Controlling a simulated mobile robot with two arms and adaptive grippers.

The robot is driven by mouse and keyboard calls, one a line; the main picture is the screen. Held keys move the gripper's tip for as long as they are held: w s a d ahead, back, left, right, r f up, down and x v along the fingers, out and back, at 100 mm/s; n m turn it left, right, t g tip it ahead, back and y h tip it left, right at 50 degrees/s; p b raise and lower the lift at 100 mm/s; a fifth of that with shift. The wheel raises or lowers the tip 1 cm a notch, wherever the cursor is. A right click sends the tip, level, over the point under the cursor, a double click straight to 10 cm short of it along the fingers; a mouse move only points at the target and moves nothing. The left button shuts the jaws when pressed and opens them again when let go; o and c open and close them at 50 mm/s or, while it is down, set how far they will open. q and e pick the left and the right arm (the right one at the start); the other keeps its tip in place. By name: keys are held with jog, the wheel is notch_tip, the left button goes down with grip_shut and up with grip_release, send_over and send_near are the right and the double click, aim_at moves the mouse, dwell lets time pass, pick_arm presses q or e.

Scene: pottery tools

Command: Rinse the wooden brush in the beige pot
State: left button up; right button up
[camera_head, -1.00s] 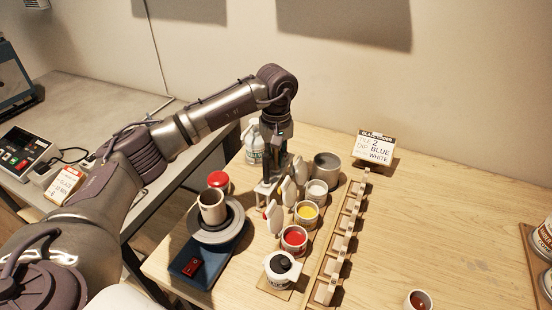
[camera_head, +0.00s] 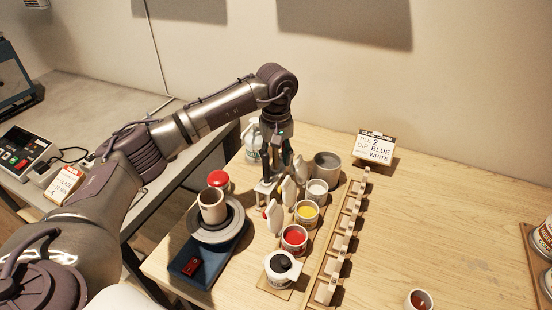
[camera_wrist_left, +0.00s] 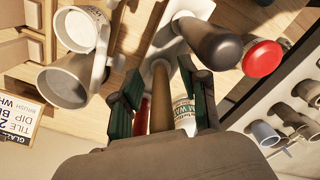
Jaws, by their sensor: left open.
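My left gripper (camera_head: 276,155) hangs over the tool stand (camera_head: 264,188) near the middle of the table. In the left wrist view its green-padded fingers (camera_wrist_left: 164,105) are open on either side of a light wooden handle (camera_wrist_left: 160,92), which appears to be the wooden brush. I see clear space beside the handle; its lower part is hidden. The grey-beige pot (camera_head: 325,168) stands right of the gripper, behind the row of paint jars; it shows at upper left in the left wrist view (camera_wrist_left: 62,82). My right gripper is not in view.
Open paint jars, red (camera_head: 294,240) and yellow (camera_head: 307,213), stand nearby. A cup (camera_head: 211,206) sits on a wheel at left. A wooden rack (camera_head: 345,238) runs along the right.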

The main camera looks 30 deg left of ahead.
pick_arm(q)
notch_tip(320, 180, up, 12)
jog(key=shift+f, duration=0.1)
dwell(0.5)
